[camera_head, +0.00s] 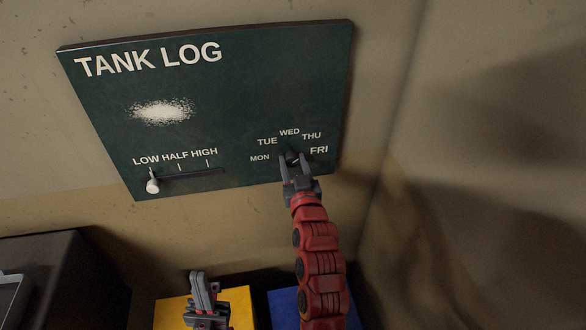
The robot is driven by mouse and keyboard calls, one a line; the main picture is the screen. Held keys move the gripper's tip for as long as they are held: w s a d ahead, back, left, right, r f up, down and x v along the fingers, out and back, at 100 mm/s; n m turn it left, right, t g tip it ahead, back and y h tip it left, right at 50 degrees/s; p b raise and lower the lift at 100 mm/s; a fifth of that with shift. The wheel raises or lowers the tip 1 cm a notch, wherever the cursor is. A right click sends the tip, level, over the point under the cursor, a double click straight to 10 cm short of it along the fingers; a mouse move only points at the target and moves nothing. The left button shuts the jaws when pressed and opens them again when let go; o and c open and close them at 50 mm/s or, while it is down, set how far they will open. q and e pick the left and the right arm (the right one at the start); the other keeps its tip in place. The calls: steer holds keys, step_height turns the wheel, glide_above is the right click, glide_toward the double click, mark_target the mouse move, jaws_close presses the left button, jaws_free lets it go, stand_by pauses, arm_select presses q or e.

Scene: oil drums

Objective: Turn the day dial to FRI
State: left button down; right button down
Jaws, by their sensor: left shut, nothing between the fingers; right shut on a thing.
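The day dial (292,157) is a small dark knob at the lower right of the green TANK LOG board (240,110). The labels MON, TUE, WED, THU and FRI (319,150) arc around it. My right gripper (294,160), on the red arm, comes up from below and is shut on the dial. The fingers cover much of the knob, so I cannot tell where its pointer stands. My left gripper (203,285) is low in the view, shut and empty, well below the board.
A slider with a white knob (152,186) stands at LOW on the board's lower left. Below are a yellow thing (240,304), a blue thing (284,308) and a dark box (75,280). A wall corner rises right of the board.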

steer(key=shift+f+m+b, duration=0.35)
steer(key=shift+m+b, duration=0.55)
steer(key=shift+r+m+b, duration=0.1)
steer(key=shift+m+b, duration=0.55)
steer(key=shift+m, duration=0.15)
steer(key=shift+d+r+m+b, duration=0.15)
steer(key=shift+m+b, duration=0.4)
steer(key=shift+m, duration=1.35)
steer(key=shift+c, duration=1.8)
jaws_free()
steer(key=shift+b, duration=0.3)
